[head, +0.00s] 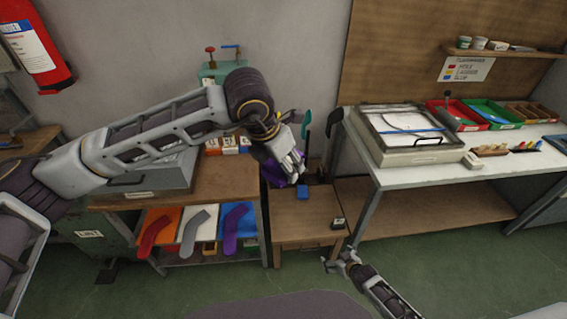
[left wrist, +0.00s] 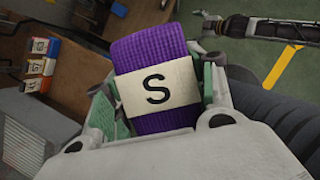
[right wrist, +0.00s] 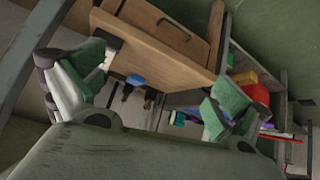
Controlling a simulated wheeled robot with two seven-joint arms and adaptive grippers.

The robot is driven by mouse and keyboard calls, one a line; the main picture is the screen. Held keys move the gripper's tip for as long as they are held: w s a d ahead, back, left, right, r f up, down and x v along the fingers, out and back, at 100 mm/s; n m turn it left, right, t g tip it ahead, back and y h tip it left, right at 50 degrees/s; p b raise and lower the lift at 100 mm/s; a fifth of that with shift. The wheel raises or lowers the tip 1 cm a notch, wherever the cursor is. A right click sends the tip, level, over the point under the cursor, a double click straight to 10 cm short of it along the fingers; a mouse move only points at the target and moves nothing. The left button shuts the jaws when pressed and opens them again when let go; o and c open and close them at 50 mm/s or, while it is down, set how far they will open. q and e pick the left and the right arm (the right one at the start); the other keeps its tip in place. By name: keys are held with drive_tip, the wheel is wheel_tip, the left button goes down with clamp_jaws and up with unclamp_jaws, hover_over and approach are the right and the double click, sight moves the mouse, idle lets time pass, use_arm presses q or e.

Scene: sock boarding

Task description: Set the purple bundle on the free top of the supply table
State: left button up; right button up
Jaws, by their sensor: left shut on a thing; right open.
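The purple bundle (head: 272,172) is a rolled purple ribbed textile with a white band marked S. The band faces the camera in the left wrist view (left wrist: 155,88). My left gripper (head: 298,170) is shut on the bundle, its green pads on either side of it. I cannot tell for sure which is the supply table. My right gripper (head: 340,262) is open and empty in front of the stand.
The left table bears a grey case (head: 150,178) and small labelled boxes (head: 229,145), with bare wood in front. A blue object (head: 303,192) and a dark block (head: 338,223) are on the stand. A white-topped bench (head: 505,165) with trays stands right.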

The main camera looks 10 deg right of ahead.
drive_tip(key=s+f+g, duration=0.2)
drive_tip(key=s+f, duration=0.6)
drive_tip(key=s, duration=0.4)
drive_tip(key=s+f+g+h, duration=0.1)
drive_tip(key=s+f+g, duration=0.2)
drive_tip(key=s+f, duration=0.5)
drive_tip(key=s+d+f+g, duration=0.1)
drive_tip(key=s+f, duration=0.7)
drive_tip(key=s, duration=1)
drive_tip(key=shift+s+g+h, duration=0.25)
drive_tip(key=shift+g+h, duration=0.05)
drive_tip(key=shift+g, duration=0.4)
drive_tip(key=shift+d, duration=0.1)
